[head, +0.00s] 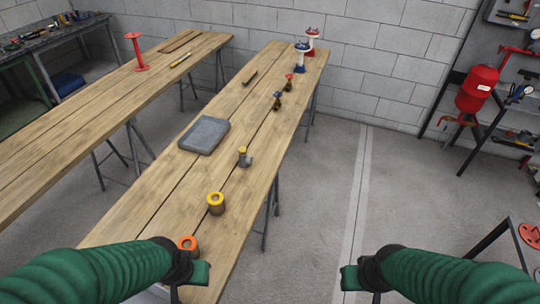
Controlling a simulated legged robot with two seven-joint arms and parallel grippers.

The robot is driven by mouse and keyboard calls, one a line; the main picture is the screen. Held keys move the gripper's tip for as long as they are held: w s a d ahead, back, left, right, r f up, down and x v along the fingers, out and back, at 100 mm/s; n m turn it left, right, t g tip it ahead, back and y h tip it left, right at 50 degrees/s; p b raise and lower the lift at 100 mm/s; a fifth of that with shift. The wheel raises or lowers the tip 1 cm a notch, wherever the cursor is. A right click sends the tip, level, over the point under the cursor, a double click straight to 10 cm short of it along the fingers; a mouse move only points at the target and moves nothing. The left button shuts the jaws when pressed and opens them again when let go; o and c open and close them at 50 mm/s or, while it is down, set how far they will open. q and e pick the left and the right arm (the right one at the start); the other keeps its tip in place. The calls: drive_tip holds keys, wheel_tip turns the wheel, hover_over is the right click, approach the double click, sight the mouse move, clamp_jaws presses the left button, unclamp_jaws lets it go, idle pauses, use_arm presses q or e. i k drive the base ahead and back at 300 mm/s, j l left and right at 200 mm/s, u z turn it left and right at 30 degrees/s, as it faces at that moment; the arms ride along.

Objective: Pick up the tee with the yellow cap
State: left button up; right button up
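My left gripper (190,279) is at the bottom of the view, near an orange-topped piece (187,245), well short of the tee. My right gripper (356,282) is over the floor, right of the table. Neither gripper's finger gap can be made out.
The grey slab (204,136) lies left of the tee. Several small valves (277,101) and blue and red hydrant-like pieces (302,58) stand farther back. A second table (90,128) is at left. A red tank (477,90) hangs at right. The floor between is clear.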

sight(244, 160)
drive_tip(key=i+l+z, duration=0.25)
drive_tip(key=i+l, duration=0.35)
drive_tip(key=i+l+z, duration=0.3)
drive_tip(key=i+l, duration=0.15)
drive_tip(key=i, duration=0.25)
drive_tip(key=i+u, duration=0.3)
drive_tip(key=u, duration=0.2)
drive_tip(key=i+l+u, duration=0.1)
drive_tip(key=i+u, duration=0.2)
drive_tip(key=u, duration=0.15)
drive_tip(key=i+l+u, duration=0.2)
drive_tip(key=u, duration=0.3)
drive_tip(key=i+u, duration=0.2)
drive_tip(key=u, duration=0.2)
drive_tip(key=i+l+u, duration=0.1)
drive_tip(key=u, duration=0.35)
drive_tip(key=i+l+u, duration=0.2)
drive_tip(key=u, duration=0.2)
drive_tip(key=i+l+u, duration=0.2)
drive_tip(key=u, duration=0.2)
drive_tip(key=i+l+u, duration=0.15)
drive_tip(key=u, duration=0.25)
drive_tip(key=l, duration=0.1)
